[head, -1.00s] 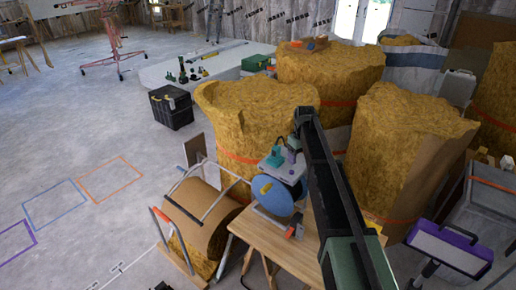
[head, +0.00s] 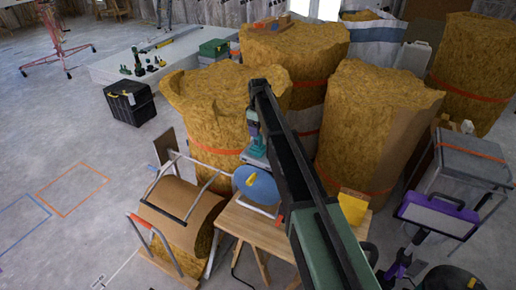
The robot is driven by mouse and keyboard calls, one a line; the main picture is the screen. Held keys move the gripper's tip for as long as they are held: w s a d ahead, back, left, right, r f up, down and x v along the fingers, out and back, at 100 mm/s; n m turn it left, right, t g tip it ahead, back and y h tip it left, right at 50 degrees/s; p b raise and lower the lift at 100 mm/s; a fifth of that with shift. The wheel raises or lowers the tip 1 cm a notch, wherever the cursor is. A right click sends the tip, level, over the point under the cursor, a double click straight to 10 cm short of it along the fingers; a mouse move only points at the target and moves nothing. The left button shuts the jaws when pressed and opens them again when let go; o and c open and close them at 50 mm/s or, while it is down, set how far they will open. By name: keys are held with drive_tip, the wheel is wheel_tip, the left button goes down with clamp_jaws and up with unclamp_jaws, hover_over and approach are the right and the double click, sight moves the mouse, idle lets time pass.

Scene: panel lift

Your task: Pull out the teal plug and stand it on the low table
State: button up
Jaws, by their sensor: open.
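The teal plug (head: 254,139) stands upright at the grey-white panel (head: 254,158), just left of my dark arm. My gripper (head: 252,120) shows only in small part beside the end of the arm, right above the teal plug. It is open. The fingertips are too small to make out, and I cannot tell whether they touch the plug. A wooden table (head: 248,224) stands in front of the panel. A long white low surface (head: 105,72) lies at the back left. I cannot tell which of these is the low table.
A blue disc (head: 262,188) with a yellow piece stands on the wooden table. A brown roll on a frame (head: 178,212) is to its left. Large straw-coloured bales (head: 215,100) stand behind. A black toolbox (head: 129,103) sits on the floor. The left floor is mostly clear.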

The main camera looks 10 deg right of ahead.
sight(258, 143)
wheel_tip(258, 143, down, 8)
drive_tip(key=b, duration=0.7)
drive_tip(key=shift+w+f, duration=0.1)
idle(0.4)
drive_tip(key=c, duration=1.2)
drive_tip(key=shift+r+p, duration=2.85)
drive_tip(key=shift+r, duration=0.25)
